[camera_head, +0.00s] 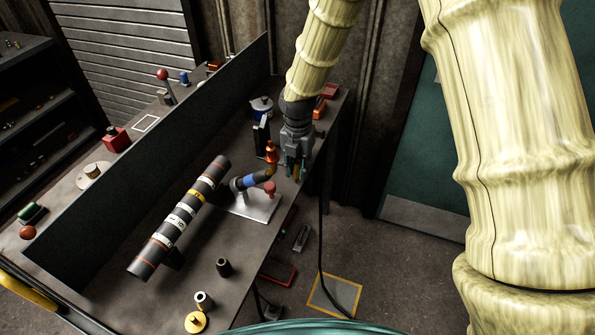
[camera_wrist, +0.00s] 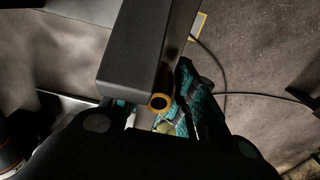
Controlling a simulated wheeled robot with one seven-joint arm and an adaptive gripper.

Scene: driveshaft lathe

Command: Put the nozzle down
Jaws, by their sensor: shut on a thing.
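My gripper (camera_head: 297,168) is at the far right part of the bench, its teal fingers pointing down. It is shut on the nozzle, a small brass-coloured piece (camera_head: 295,173) between the fingertips. In the wrist view the nozzle shows as a yellow ring with a dark bore (camera_wrist: 160,102), between my teal fingers (camera_wrist: 160,112). Part of it is hidden by the fingers and by a dark block in front of the camera. Whether the nozzle touches the bench surface, I cannot tell.
A red knob (camera_head: 269,187) is close by. A banded dark shaft (camera_head: 182,217) lies left. The bench's right edge (camera_head: 305,190) is near.

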